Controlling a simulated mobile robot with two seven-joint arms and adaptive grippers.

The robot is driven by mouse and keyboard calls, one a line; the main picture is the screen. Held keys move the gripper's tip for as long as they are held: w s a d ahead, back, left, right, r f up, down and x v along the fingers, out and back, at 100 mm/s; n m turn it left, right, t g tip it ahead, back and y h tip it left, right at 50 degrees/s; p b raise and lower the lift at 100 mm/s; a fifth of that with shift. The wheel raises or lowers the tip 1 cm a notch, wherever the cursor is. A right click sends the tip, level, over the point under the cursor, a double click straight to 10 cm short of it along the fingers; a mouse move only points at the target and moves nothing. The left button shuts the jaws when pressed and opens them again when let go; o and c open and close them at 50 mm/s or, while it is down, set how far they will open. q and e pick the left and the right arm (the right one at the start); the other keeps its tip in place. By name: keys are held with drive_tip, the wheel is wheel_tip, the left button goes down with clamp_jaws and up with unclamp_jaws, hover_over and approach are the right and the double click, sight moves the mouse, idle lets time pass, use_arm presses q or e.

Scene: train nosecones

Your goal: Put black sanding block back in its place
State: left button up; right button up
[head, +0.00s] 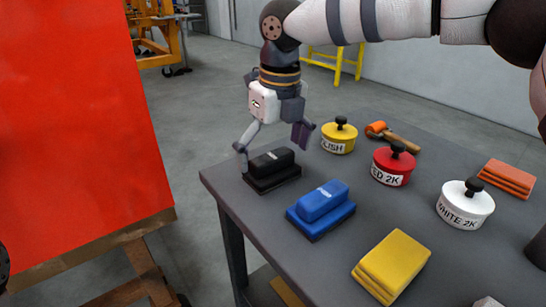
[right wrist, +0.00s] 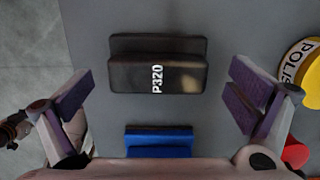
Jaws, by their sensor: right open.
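The black sanding block (head: 271,166) sits on the grey table near its far left corner, on a dark base (head: 273,182). In the right wrist view the block (right wrist: 180,77) carries the label P320 and lies between the spread fingers, a little ahead of them. My right gripper (head: 273,142) is open and empty above the block, one finger to each side. I see no contact between the fingers and the block. My left gripper cannot be made out in the head view.
A blue block (head: 322,200) sits next to the black one, with yellow pads (head: 393,262) nearer. Yellow (head: 339,137), red (head: 393,165) and white (head: 465,204) lidded tins, a roller (head: 392,134) and orange pads (head: 508,177) stand on the grey table (head: 330,258). A red panel (head: 75,120) stands left.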

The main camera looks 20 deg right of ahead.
sight(278, 158)
wheel_tip(278, 158, up, 11)
drive_tip(key=s, duration=0.1)
drive_tip(key=shift+s+d+f, duration=0.15)
drive_tip(key=shift+d+f, duration=0.05)
